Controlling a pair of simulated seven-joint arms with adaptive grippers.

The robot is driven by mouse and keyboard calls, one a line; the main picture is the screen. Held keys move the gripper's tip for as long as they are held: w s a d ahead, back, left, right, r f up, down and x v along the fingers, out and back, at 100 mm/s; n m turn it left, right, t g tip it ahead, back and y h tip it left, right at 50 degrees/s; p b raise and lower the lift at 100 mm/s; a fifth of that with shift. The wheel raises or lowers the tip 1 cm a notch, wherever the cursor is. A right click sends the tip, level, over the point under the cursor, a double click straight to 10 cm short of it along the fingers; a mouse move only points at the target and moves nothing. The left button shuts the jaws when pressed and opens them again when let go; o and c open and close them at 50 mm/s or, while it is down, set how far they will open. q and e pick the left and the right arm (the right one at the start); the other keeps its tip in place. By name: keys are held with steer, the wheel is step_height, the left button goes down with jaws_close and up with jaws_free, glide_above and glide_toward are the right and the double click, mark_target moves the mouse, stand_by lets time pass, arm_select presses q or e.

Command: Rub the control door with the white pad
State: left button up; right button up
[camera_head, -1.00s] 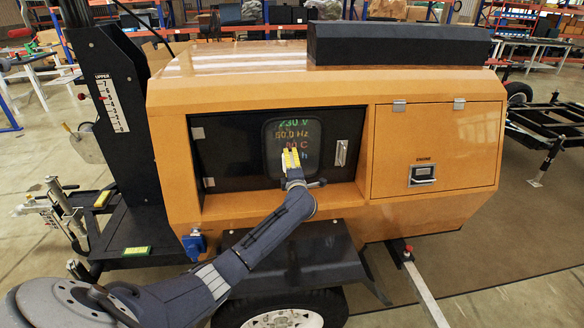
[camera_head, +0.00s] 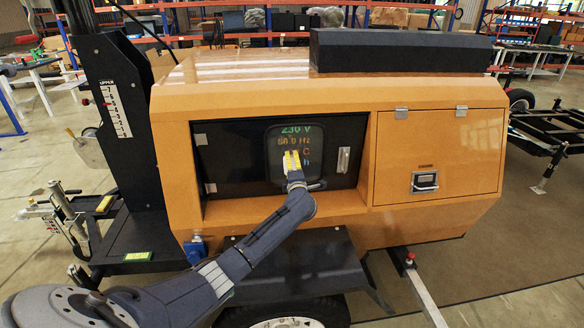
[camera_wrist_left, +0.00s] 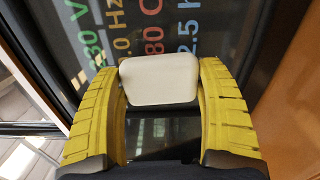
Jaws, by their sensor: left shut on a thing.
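The control door (camera_head: 220,152) is a black panel set in the orange machine body, with a display window (camera_head: 276,137) showing green and orange readings. My left gripper (camera_head: 291,160) is in front of the lower part of that window. In the left wrist view, my left gripper's yellow fingers (camera_wrist_left: 160,85) are shut on the white pad (camera_wrist_left: 158,80), one finger on each side. The pad lies in front of the door's display text, close to it; I cannot tell whether it touches. My right gripper is not in view.
A silver latch handle (camera_head: 343,160) is on the door's right side. The orange engine door (camera_head: 438,155) is to the right. A black mast (camera_head: 112,110) stands at the left. A wheel (camera_head: 285,315) and dark fender (camera_head: 300,262) are below.

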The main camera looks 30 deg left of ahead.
mark_target(301, 160)
arm_select(q)
steer(key=shift+x, duration=0.95)
stand_by(0.5)
steer(key=shift+w+d, duration=0.1)
steer(key=shift+w+d, duration=0.55)
steer(key=shift+d, duration=0.15)
steer(key=shift+w+d, duration=0.55)
steer(key=shift+d, duration=0.2)
steer(key=shift+w+a, duration=0.1)
steer(key=shift+a, duration=0.1)
steer(key=shift+s+a, duration=0.9)
steer(key=shift+a, duration=0.3)
steer(key=shift+s+a+r, duration=0.1)
steer(key=shift+s+a, duration=0.2)
steer(key=shift+a, duration=0.15)
steer(key=shift+c, duration=0.5)
